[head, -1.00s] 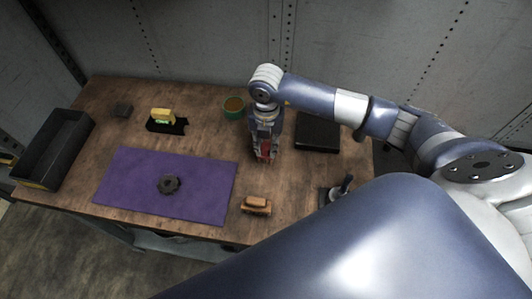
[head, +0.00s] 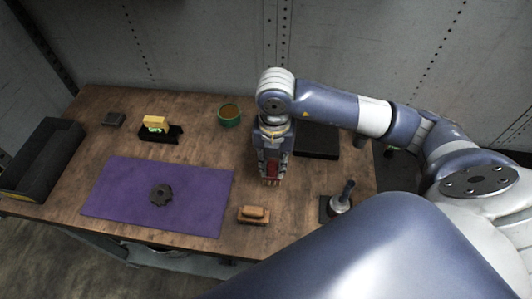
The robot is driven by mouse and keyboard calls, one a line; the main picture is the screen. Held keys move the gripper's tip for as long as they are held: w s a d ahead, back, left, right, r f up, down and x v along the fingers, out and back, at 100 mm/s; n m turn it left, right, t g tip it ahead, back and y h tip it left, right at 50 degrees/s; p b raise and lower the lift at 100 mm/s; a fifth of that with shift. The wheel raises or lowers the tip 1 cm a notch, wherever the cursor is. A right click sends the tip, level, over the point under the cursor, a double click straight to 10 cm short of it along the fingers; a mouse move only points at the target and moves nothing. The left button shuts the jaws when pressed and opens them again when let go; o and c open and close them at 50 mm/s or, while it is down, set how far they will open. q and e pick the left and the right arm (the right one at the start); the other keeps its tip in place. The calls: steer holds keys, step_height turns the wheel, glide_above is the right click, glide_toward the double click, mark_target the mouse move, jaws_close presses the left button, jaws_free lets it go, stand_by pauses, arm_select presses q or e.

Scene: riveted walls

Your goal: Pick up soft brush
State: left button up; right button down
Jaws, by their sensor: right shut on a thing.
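My right gripper (head: 271,181) points down over the middle right of the wooden table. It is shut on a red-brown thing (head: 272,168), mostly hidden between the fingers, so I cannot tell its shape or whether it touches the table. A small tan wooden block with a rounded top (head: 253,214), brush-like in shape, lies on the table below and left of the gripper, apart from it. My left gripper is not in view.
A purple mat (head: 200,200) holds a dark gear (head: 161,195). A black bin (head: 38,160) stands far left. A yellow item (head: 155,121) rests on a black holder, near a green bowl (head: 229,116). A black tray (head: 318,141) and a dark-handled tool (head: 342,200) are right.

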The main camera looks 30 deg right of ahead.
steer(key=s+a+b, duration=0.1)
steer(key=s+b, duration=0.1)
steer(key=s, duration=0.7)
steer(key=shift+a+r, duration=0.2)
steer(key=shift+r, duration=0.2)
steer(key=c, duration=2.2)
jaws_free()
steer(key=shift+c, duration=0.2)
jaws_close()
